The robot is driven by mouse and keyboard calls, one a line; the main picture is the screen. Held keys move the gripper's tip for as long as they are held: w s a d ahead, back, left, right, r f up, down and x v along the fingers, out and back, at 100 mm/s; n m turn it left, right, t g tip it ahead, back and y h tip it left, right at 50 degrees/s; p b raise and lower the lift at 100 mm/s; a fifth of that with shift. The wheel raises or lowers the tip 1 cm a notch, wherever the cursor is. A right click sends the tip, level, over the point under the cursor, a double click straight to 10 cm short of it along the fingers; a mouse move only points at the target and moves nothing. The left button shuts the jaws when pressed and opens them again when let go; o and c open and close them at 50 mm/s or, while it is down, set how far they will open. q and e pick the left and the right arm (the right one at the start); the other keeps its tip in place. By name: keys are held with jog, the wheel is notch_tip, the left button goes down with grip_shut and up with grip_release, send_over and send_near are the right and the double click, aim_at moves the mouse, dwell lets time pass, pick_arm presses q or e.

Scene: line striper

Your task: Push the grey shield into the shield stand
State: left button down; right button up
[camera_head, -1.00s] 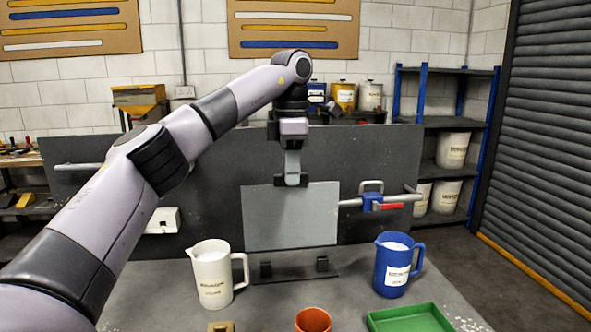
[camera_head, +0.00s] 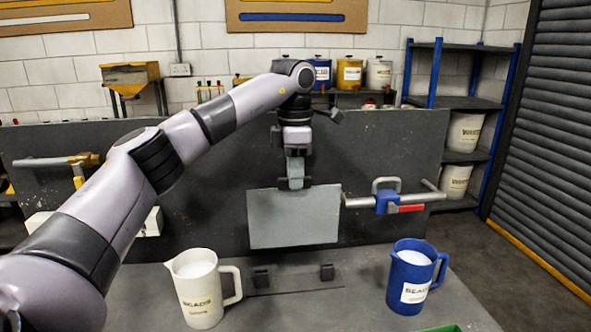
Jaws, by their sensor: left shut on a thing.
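The grey shield (camera_head: 294,220) is a flat light-grey plate, held upright by my left gripper (camera_head: 294,184), which is shut on its top edge. The shield stand (camera_head: 295,283) is a dark flat base with two small dark clips, lying on the table between the two jugs. The shield's lower edge appears above and behind the stand's clips, with a visible gap between them in the picture. My right gripper is not in view.
A white jug (camera_head: 198,291) stands left of the stand, a blue jug (camera_head: 413,277) to its right. A dark upright panel (camera_head: 400,155) rises behind. A rail with a blue and red clamp (camera_head: 388,199) lies right of the shield. A green tray edge (camera_head: 441,328) shows at the bottom.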

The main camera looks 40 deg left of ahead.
aim_at(296, 210)
pick_arm(q)
jog(key=shift+f, duration=2.8)
jog(key=shift+d+f+b, duration=0.1)
jog(key=shift+f+b, duration=0.45)
jog(key=shift+f, duration=2.15)
dwell(0.3)
jog(key=c, duration=0.7)
grip_release()
jog(key=shift+r+p, duration=0.6)
jog(key=shift+r, duration=2.9)
